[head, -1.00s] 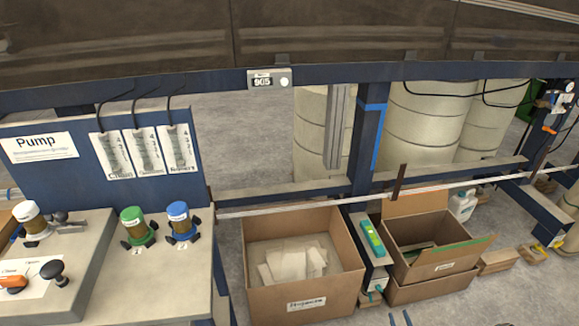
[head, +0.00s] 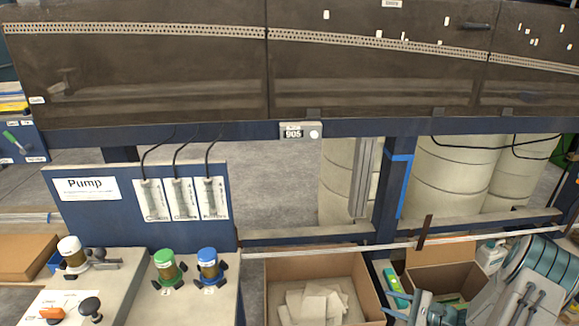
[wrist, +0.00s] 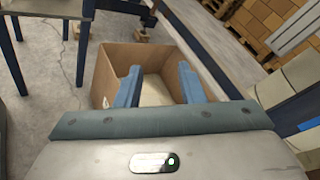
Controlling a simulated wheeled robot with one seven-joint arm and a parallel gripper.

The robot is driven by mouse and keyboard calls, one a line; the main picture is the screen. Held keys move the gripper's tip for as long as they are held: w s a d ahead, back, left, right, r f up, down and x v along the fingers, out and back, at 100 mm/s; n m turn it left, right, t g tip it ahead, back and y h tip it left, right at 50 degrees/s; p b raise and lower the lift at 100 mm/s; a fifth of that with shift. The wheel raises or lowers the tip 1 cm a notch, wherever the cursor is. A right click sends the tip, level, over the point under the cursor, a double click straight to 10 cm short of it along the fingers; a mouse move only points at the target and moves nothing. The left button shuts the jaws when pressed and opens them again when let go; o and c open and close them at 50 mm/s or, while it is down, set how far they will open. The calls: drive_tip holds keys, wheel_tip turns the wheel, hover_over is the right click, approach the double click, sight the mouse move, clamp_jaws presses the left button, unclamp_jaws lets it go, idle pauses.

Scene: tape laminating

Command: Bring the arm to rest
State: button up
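My gripper (wrist: 160,80) shows in the wrist view with its two blue fingers apart and nothing between them. It is open and points down toward an open cardboard box (wrist: 110,62), well above it. In the head view my arm comes in at the lower right, in front of the boxes. The gripper end (head: 430,312) is partly cut off by the bottom edge there.
A cardboard box with pale sheets (head: 322,302) stands on the floor below the blue frame (head: 392,190). A second box (head: 440,262) is partly behind my arm. The pump panel (head: 130,200) and its bench with knobs (head: 210,268) are at left.

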drive_tip(key=s+a+r+n+g+h+p, duration=0.1)
drive_tip(key=s+a+r+n+g+p, duration=0.2)
drive_tip(key=r, duration=0.4)
drive_tip(key=s+a+r+n+g+h, duration=0.25)
drive_tip(key=a+r+n, duration=0.2)
drive_tip(key=r, duration=0.25)
drive_tip(key=s+a+r+n+g+h+p, duration=0.1)
drive_tip(key=s+a+r+n+g+p, duration=0.1)
drive_tip(key=a+r+g, duration=0.45)
drive_tip(key=s+r+n+t+h+p, duration=0.2)
drive_tip(key=s+r+n+t+h, duration=0.1)
drive_tip(key=s+r, duration=0.4)
drive_tip(key=s+a+r+n+t+h+p, duration=0.1)
drive_tip(key=s+r+n+t+h+p, duration=0.2)
drive_tip(key=r, duration=0.9)
drive_tip(key=shift+s+n+h+p, duration=0.3)
drive_tip(key=shift+s+n+h, duration=0.95)
drive_tip(key=shift+s, duration=1.15)
